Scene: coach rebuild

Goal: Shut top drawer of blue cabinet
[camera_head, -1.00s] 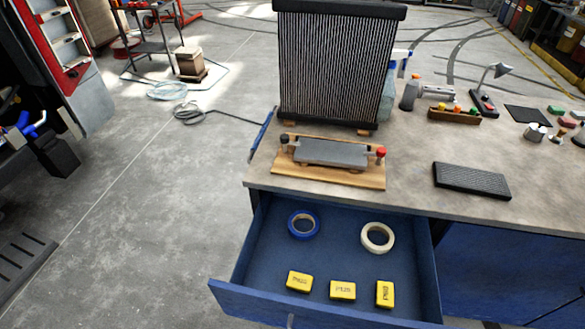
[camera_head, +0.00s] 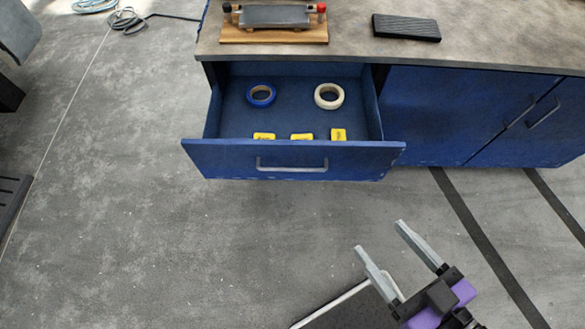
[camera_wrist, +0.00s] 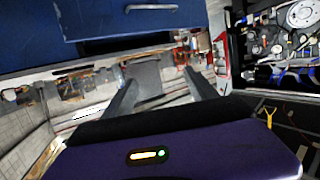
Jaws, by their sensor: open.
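The blue cabinet (camera_head: 450,110) stands across the top of the head view. Its top drawer (camera_head: 225,160) is pulled out, with a grey bar handle (camera_head: 292,165) on its front. In the drawer are a blue tape roll (camera_head: 261,94), a cream tape roll (camera_head: 329,96) and yellow blocks (camera_head: 301,136), partly hidden by the front. My gripper (camera_head: 381,238) is open and empty, below and right of the drawer front in the picture, apart from it. The wrist view shows my open fingers (camera_wrist: 158,80) and a blue panel with a handle (camera_wrist: 100,18) at the top.
The worktop (camera_head: 350,45) above the drawer holds a wooden fixture (camera_head: 270,34) and a dark ribbed block (camera_head: 406,27). Closed cabinet doors with handles are right of the drawer. Bare concrete floor (camera_head: 150,240) lies in front, with dark stripes at right.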

